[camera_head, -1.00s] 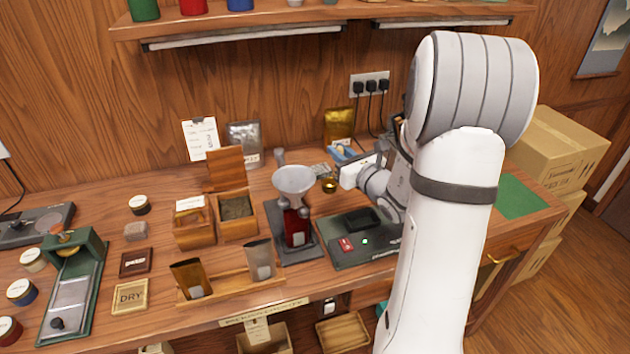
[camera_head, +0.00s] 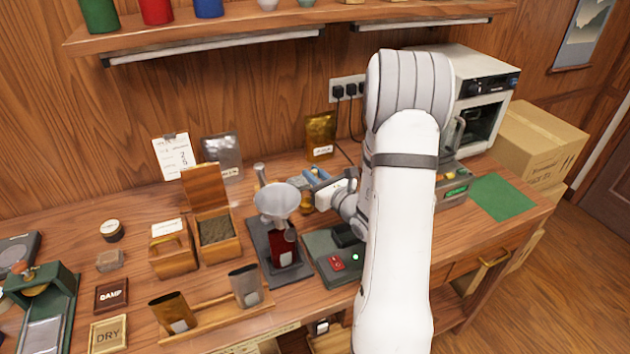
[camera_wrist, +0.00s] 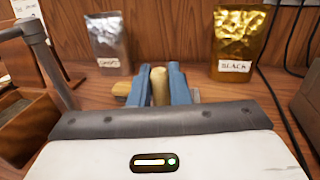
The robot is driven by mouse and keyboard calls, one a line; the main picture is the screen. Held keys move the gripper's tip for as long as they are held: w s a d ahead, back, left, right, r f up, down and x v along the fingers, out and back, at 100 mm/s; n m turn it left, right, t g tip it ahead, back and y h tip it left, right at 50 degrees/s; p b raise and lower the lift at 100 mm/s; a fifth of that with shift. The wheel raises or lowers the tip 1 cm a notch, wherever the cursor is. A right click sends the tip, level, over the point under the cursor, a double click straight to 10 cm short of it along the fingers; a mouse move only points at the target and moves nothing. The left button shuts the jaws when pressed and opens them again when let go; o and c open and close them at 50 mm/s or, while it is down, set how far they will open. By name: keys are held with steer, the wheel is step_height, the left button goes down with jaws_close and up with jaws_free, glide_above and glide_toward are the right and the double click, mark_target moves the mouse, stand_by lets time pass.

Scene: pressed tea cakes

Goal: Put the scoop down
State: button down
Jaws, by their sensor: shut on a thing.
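My gripper (camera_head: 309,176) is at the back of the bench, right of the steel funnel (camera_head: 277,198). In the wrist view its two blue fingers (camera_wrist: 160,84) are shut on the scoop's tan, rounded handle (camera_wrist: 160,88). The scoop's bowl is hidden in both views. A pale wooden piece (camera_wrist: 122,88) shows low beside the fingers, close to the bench top. I cannot tell whether the scoop touches it or the bench.
Silver (camera_wrist: 108,42) and gold (camera_wrist: 238,42) pouches stand behind the gripper. The funnel stand is close on the left. A dark scale (camera_head: 325,250) lies in front. Wooden boxes (camera_head: 214,230) stand further left. An oven (camera_head: 480,95) and green mat (camera_head: 501,197) are at right.

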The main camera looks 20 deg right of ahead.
steer(key=shift+f, duration=1.05)
steer(key=shift+f, duration=0.1)
steer(key=shift+f, duration=0.1)
steer(key=c, duration=1.4)
jaws_free()
steer(key=shift+o, duration=0.2)
steer(key=shift+s+r, duration=0.1)
steer(key=shift+r, duration=0.1)
steer(key=v, duration=0.6)
steer(key=b+v, duration=0.1)
steer(key=v, duration=0.3)
steer(key=shift+d+r, duration=0.1)
steer(key=shift+r, duration=0.15)
steer(key=shift+s+d+f+p, duration=0.1)
steer(key=shift+s+p, duration=0.25)
steer(key=shift+s, duration=0.05)
steer(key=shift+s+d+f+p, duration=0.15)
steer(key=shift+s+p, duration=0.2)
steer(key=shift+s, duration=0.05)
